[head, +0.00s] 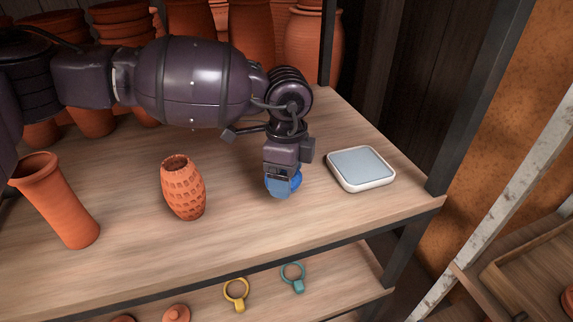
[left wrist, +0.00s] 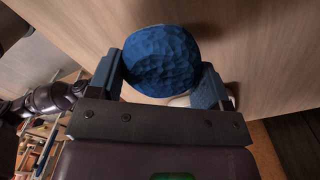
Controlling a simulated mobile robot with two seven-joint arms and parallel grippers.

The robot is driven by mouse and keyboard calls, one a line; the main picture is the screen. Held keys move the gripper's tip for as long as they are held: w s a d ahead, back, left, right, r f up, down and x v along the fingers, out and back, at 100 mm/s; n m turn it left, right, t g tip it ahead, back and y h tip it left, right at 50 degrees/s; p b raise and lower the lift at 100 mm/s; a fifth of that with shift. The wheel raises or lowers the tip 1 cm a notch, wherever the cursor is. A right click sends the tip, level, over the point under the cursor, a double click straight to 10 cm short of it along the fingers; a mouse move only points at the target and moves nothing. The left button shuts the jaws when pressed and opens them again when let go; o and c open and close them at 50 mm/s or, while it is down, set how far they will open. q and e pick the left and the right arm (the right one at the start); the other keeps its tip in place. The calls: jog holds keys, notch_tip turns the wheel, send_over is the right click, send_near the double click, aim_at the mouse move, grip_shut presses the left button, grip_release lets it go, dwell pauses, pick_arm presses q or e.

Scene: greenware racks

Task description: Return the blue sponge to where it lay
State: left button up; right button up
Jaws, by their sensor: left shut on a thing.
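My left gripper (head: 279,187) points down over the wooden shelf, between a textured clay vase and a white tray. It is shut on the blue sponge (head: 296,180), which shows mostly hidden behind the fingers in the head view. In the left wrist view the sponge (left wrist: 161,61) is a rounded, dimpled blue lump between the two blue-grey fingers of the left gripper (left wrist: 163,78). I cannot tell whether the sponge touches the shelf. My right gripper is not in view.
The white-rimmed tray (head: 361,185) with a grey-blue top lies right of the gripper. The textured vase (head: 183,188) and a tall clay cylinder (head: 57,203) stand left. Terracotta pots (head: 120,22) crowd the back.

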pick_arm(q)
jog(key=shift+f, duration=0.7)
jog(key=shift+f+b, duration=0.25)
jog(key=shift+b, duration=0.1)
jog(key=shift+f, duration=0.35)
jog(key=o, duration=0.9)
jog(key=shift+o, duration=0.2)
jog(key=shift+r, duration=0.15)
